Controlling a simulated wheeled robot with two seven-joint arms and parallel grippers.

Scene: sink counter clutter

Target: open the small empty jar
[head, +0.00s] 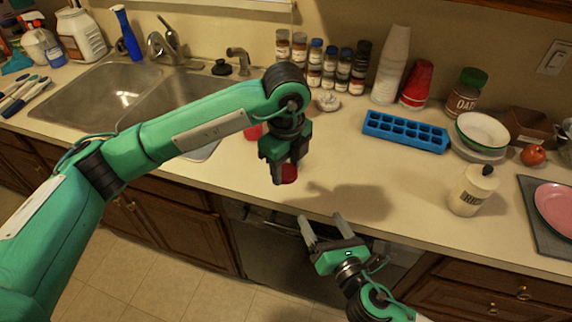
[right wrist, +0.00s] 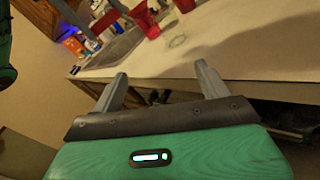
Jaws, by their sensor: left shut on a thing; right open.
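My left gripper (head: 283,172) points down over the front part of the counter, shut on a small red thing (head: 290,174). The fingers hide most of it, so I cannot tell whether it is the small jar or only its lid. No clear glass body shows. My right gripper (head: 323,226) is open and empty, lower and to the right, by the counter's front edge. Its two spread fingers also show in the right wrist view (right wrist: 161,74), with nothing between them.
The counter's front middle is clear.

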